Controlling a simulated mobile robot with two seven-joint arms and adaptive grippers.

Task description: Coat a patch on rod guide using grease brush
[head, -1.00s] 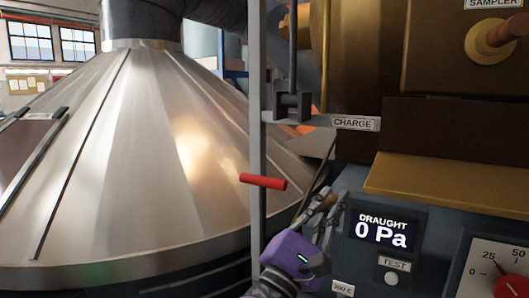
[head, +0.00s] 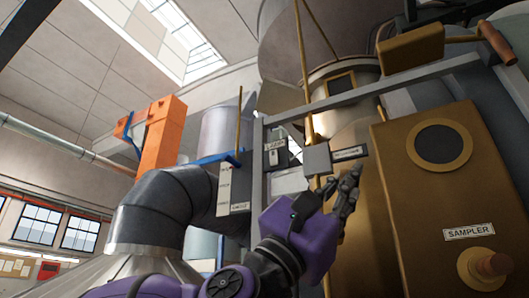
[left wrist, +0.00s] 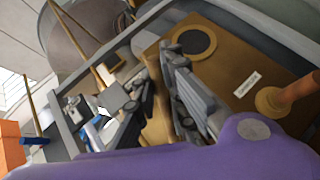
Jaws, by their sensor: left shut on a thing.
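My left gripper (head: 350,182), on the purple arm, is raised in front of the brass housing, just below and right of a grey block on a gold rod. In the left wrist view its dark fingers (left wrist: 158,100) stand close together, shut on a slim thing that I take as the grease brush. Its shape and bristles are hidden or too small to tell. The grey block (head: 317,158), which looks like the rod guide, has a dark label plate on its right, its text unreadable. I cannot tell whether anything touches it. My right gripper is not in view.
A grey frame post (head: 257,165) and beam (head: 385,88) run close to the gripper. A brass box labelled SAMPLER (head: 425,170) with a knob (head: 485,268) is at right. An orange unit (head: 160,135) and a dark bent duct (head: 165,205) are at left.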

